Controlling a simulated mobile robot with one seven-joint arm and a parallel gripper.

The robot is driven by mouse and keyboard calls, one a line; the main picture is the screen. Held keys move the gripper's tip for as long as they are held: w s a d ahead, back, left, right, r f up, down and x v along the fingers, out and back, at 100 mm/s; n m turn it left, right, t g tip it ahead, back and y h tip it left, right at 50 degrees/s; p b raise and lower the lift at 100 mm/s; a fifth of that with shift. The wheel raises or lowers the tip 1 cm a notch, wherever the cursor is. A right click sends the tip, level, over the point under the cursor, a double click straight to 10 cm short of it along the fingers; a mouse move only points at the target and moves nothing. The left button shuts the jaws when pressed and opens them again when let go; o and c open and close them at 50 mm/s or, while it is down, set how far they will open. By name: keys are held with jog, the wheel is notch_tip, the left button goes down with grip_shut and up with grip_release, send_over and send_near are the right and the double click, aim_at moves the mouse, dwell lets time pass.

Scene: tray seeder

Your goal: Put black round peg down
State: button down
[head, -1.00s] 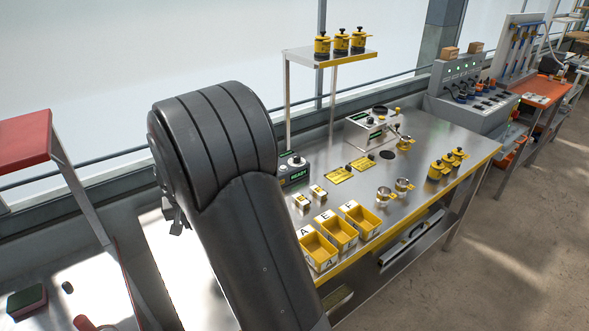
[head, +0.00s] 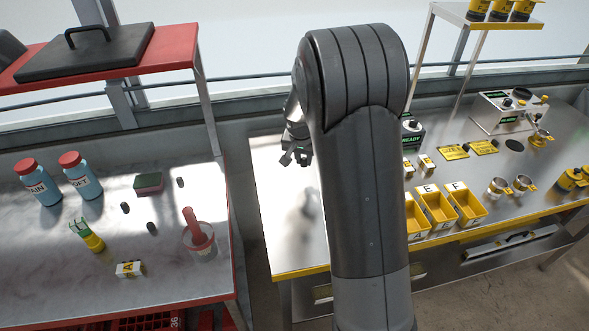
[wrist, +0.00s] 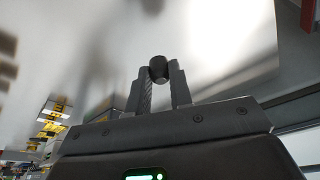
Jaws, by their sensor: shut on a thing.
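The black round peg (wrist: 158,68) shows in the wrist view as a short dark cylinder between the fingertips. My gripper (wrist: 160,76) is shut on it. In the head view my gripper (head: 297,156) hangs over the bare left end of the steel bench (head: 280,232), partly behind my arm. The peg cannot be made out there. In the wrist view the peg is against pale steel, and its height above the bench is hard to tell.
On the left table stand blue bottles (head: 84,180), a red-handled mortar (head: 200,240), a sponge (head: 148,183) and small black pieces (head: 125,208). Yellow bins (head: 438,210) stand right of my arm. The bench's left end is clear, with a gap before the left table.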

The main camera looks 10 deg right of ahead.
aim_at(292, 176)
jog(key=w+a+f, duration=0.2)
jog(key=a, duration=0.1)
jog(key=shift+a+f, duration=0.15)
jog(key=shift+f, duration=2)
jog(key=shift+f, duration=0.15)
jog(key=c, duration=1.3)
grip_release()
